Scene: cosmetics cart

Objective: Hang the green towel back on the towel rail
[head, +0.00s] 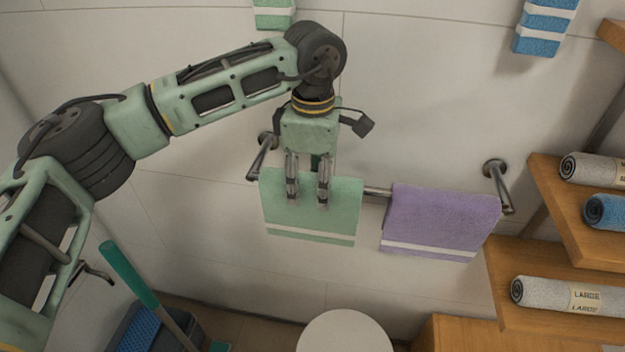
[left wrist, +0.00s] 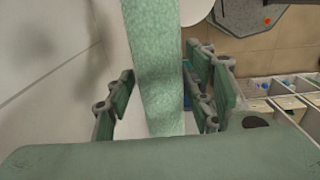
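The green towel (head: 340,207), with a pale stripe near its lower edge, hangs over the left part of the metal towel rail (head: 377,192). My left gripper (head: 308,190) is above it, pointing down, with two fingers in front of the towel. In the left wrist view the green towel (left wrist: 160,75) passes between the spread fingers (left wrist: 165,95), one on its left and two on its right. They look open, with narrow gaps to the cloth. The rail behind the towel is hidden. My right gripper is in neither view.
A purple towel (head: 440,220) hangs on the right part of the rail. Wooden shelves (head: 560,225) with rolled towels stand at the right. A round white top (head: 345,333) is below, and a green-handled tool (head: 130,272) leans at lower left.

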